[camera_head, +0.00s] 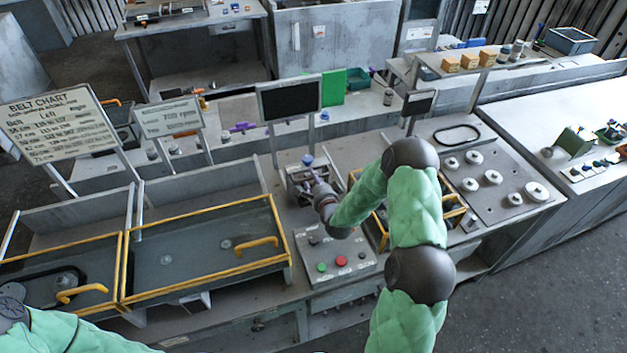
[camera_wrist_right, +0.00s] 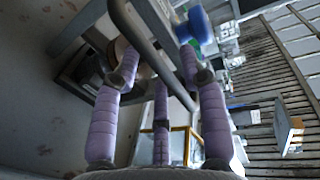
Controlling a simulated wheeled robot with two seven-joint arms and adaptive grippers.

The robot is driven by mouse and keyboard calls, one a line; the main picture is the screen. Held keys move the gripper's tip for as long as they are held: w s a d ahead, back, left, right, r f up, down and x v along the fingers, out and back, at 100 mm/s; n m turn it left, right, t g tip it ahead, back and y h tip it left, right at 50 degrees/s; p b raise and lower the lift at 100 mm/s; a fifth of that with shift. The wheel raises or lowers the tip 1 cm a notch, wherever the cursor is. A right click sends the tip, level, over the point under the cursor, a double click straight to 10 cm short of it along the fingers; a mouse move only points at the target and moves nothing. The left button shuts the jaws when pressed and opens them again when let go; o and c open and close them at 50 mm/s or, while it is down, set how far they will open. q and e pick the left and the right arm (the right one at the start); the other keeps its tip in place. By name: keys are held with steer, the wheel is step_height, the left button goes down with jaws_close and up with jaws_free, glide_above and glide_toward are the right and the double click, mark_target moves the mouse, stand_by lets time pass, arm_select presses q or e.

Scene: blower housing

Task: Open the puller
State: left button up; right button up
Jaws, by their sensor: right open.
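The puller appears to be the small grey metal frame (camera_head: 296,176) with a blue knob (camera_head: 308,160) on top, on the bench behind the button panel. My right gripper (camera_head: 311,181) reaches it from the front, its purple fingers overlapping the frame's near side. In the right wrist view the open fingers (camera_wrist_right: 158,68) spread around grey bars of the frame (camera_wrist_right: 142,28), and the blue knob (camera_wrist_right: 203,24) is just beyond the right-hand finger. I cannot tell whether the fingers touch the bars. My left arm shows at the lower left, its gripper out of frame.
A button panel (camera_head: 336,259) with red and green buttons lies in front of the puller. Yellow-edged covers (camera_head: 207,250) fill the left. A dark screen (camera_head: 289,98) stands behind. A plate with round pulleys (camera_head: 491,178) lies right of my right arm.

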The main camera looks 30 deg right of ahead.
steer(key=v, duration=1.2)
steer(key=shift+r, duration=0.1)
